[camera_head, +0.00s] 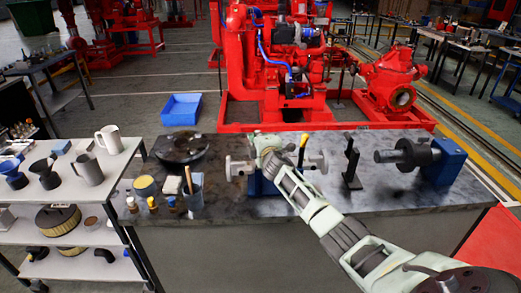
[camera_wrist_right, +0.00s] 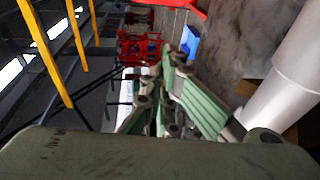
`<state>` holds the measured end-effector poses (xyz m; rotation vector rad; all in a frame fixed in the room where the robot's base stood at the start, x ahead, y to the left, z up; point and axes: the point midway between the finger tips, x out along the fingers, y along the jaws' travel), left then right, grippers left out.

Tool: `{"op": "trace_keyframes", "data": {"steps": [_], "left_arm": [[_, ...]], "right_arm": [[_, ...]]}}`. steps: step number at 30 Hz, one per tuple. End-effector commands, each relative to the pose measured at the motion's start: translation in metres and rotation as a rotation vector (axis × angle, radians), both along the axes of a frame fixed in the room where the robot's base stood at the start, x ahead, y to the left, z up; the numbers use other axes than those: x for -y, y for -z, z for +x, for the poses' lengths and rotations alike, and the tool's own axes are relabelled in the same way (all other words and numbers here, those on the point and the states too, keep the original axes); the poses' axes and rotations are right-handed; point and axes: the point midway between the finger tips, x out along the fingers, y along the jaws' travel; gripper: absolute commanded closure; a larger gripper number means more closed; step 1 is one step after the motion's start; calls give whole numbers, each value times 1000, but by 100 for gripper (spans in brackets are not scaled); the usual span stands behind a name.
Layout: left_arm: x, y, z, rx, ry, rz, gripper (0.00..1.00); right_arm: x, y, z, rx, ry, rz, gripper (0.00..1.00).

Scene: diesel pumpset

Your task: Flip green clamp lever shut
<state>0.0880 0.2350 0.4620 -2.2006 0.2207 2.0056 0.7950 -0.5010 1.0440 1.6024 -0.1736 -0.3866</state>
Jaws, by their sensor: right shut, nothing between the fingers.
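My right arm reaches in from the lower right, over the workbench. My right gripper (camera_head: 266,146) is shut and empty at a blue fixture (camera_head: 257,185) with pale metal cylinders out to both sides. The gripper and wrist cover much of this fixture. In the wrist view the green-grey fingers (camera_wrist_right: 174,62) are together with nothing between them. I cannot make out a green clamp lever in either view; it may be hidden behind the gripper. My left gripper is not in view.
The dark-topped workbench (camera_head: 400,208) carries a round dark plate (camera_head: 182,146), a cup of tools (camera_head: 193,196), a black stand (camera_head: 351,160) and a blue block with a metal shaft (camera_head: 447,162). A white shelf (camera_head: 70,201) stands left. A red pumpset (camera_head: 290,65) is behind.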

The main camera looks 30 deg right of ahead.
Motion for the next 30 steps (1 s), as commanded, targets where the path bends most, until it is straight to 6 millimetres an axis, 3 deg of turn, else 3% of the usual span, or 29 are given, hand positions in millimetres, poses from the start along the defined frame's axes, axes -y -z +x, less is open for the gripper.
{"op": "trace_keyframes", "data": {"steps": [12, 30], "left_arm": [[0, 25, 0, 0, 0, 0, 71], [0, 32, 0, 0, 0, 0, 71]], "right_arm": [[3, 28, 6, 3, -2, -1, 100], [4, 34, 7, 1, -1, 0, 100]]}}
